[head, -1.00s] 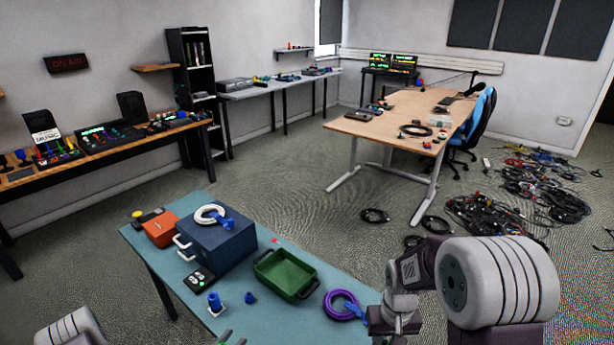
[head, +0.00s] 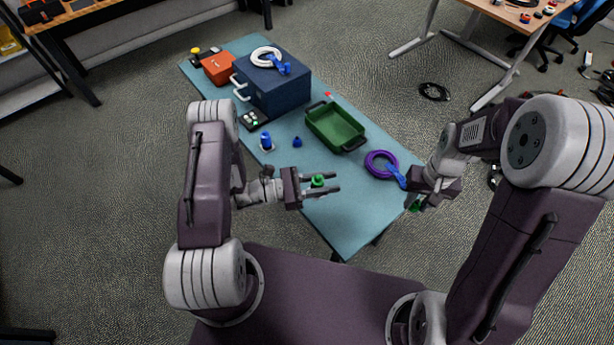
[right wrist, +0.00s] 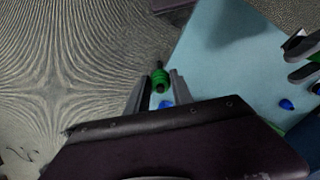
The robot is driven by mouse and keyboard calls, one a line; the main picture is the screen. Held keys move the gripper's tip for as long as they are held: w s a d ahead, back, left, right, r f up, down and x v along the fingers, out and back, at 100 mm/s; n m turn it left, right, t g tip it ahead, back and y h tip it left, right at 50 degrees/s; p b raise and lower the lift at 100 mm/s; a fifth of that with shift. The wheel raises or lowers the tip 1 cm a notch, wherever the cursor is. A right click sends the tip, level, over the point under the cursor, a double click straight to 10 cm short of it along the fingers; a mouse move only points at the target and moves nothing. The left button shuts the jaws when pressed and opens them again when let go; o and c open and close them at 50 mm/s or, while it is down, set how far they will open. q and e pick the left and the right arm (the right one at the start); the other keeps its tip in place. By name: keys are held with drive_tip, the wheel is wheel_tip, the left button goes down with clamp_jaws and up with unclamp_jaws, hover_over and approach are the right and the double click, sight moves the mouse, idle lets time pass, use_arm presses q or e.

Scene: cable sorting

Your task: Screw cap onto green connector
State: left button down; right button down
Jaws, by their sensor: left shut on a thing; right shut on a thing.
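My left gripper (head: 322,186) is shut on a small green piece that looks like the cap (head: 317,181), held upright over the table's near part. My right gripper (head: 414,204) points down near the table's right end. It is shut on a green ribbed piece with dark ends, apparently the green connector (right wrist: 160,79), held between the fingertips in the right wrist view. Only a bit of it shows in the head view (head: 416,206). The two green pieces are well apart. The left gripper's fingers (right wrist: 302,60) show at the right edge of the right wrist view.
The teal table (head: 335,215) holds a green tray (head: 336,128), a purple cable coil (head: 380,164), a blue connector (head: 266,140), a small blue cap (head: 297,142), a dark blue box (head: 270,90) with a white coil (head: 266,56), and an orange box (head: 217,68).

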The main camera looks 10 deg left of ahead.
idle(0.4)
drive_tip(key=shift+s+r+n, duration=0.1)
drive_tip(key=shift+s+n, duration=0.2)
drive_tip(key=shift+s, duration=0.25)
drive_tip(key=w+a+r+n, duration=0.6)
drive_tip(key=a+r, duration=0.1)
drive_tip(key=a, duration=0.2)
drive_tip(key=s+a+r+n, duration=0.1)
drive_tip(key=a+n, duration=0.1)
drive_tip(key=a, duration=0.6)
drive_tip(key=s+a+r+n, duration=0.2)
drive_tip(key=a+n, duration=0.1)
drive_tip(key=a, duration=0.5)
drive_tip(key=shift+s+a, duration=0.2)
drive_tip(key=shift+s, duration=0.1)
drive_tip(key=shift+f, duration=0.1)
